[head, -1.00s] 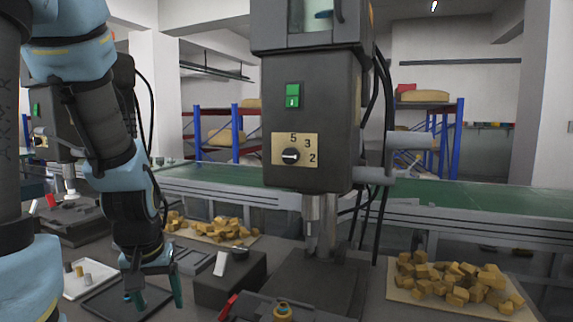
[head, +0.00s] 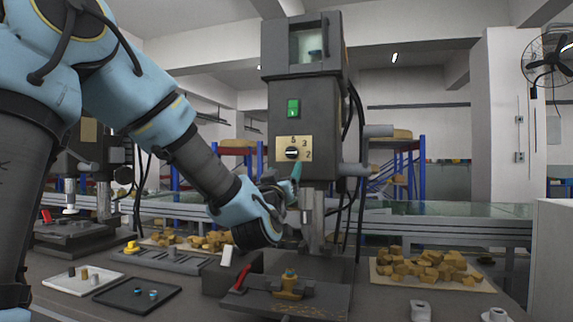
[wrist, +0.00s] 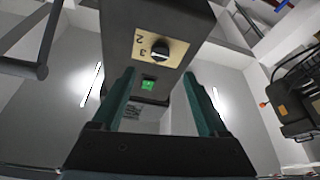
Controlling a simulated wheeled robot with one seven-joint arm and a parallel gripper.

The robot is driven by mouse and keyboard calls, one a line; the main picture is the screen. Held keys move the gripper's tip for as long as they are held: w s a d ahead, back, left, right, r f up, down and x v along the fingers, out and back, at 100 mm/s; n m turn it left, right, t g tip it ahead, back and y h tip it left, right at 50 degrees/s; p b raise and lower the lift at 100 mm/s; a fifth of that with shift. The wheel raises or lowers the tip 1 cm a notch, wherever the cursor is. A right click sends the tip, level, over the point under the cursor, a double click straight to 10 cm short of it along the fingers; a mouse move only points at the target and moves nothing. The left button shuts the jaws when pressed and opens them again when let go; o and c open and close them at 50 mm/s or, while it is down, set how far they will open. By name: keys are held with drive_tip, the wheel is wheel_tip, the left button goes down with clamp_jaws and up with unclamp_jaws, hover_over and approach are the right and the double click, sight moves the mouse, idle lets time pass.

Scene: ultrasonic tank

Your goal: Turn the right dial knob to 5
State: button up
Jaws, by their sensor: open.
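The dial knob (head: 292,153) is a round black knob with a white mark on a tan plate (head: 281,144) on the front of the nearer, dark grey machine. The figures 5, 3 and 2 run from above the knob to its right. The white mark looks roughly level; which figure it points to is unclear. My gripper (head: 289,180) is open and empty, just below the plate, with one teal finger close to its lower edge. In the wrist view the knob (wrist: 160,51) lies beyond the fingertips, between their lines and apart from them.
A green switch (head: 293,108) sits above the plate. The machine's chuck (head: 309,205) hangs below, near my gripper, over a vise with a red handle and a brass part (head: 288,283). Black cables run down the machine's right side. Trays (head: 137,294) and blocks (head: 430,265) lie on the table.

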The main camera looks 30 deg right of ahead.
sight(291, 155)
drive_tip(key=p+x, duration=0.3)
drive_tip(key=x, duration=0.7)
drive_tip(key=shift+w+d+r, duration=0.1)
drive_tip(key=shift+w+d, duration=0.05)
drive_tip(key=shift+w, duration=0.05)
clamp_jaws()
